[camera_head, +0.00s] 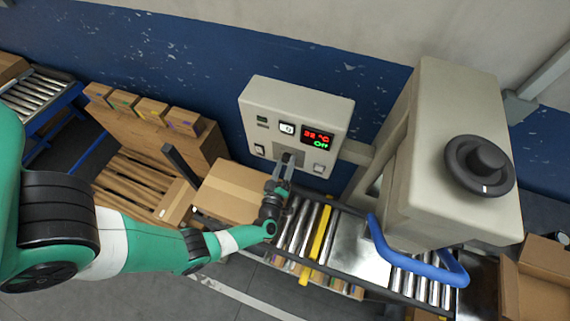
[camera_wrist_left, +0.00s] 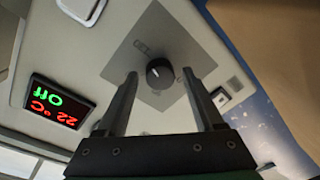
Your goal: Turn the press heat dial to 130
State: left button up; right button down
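A small black dial (camera_wrist_left: 159,73) with a white pointer mark sits on a grey plate on the beige control panel (camera_head: 262,98). The panel's display (camera_head: 317,137) reads 22 °C in red and Off in green; it also shows in the left wrist view (camera_wrist_left: 58,101). My left gripper (camera_head: 285,163) is in front of the dial and hides most of it in the head view. In the left wrist view, my left gripper (camera_wrist_left: 160,80) is open, with one finger on each side of the dial and visible gaps between. My right gripper is not in view.
A beige press with a large black knob (camera_head: 480,165) and a blue handle (camera_head: 415,262) stands right of the panel. A roller conveyor (camera_head: 298,228) runs below it. A cardboard box (camera_head: 228,190) lies left of my gripper. An open carton (camera_head: 540,275) stands at lower right.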

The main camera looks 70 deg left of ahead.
pick_arm(q)
jog(key=shift+o, duration=0.2)
jog(key=shift+d, duration=0.1)
jog(key=shift+s+d, duration=0.2)
jog(key=shift+d, duration=0.1)
jog(key=p+v, duration=0.1)
jog(key=v, duration=0.9)
jog(key=shift+s+d, duration=0.25)
jog(key=shift+s, duration=0.1)
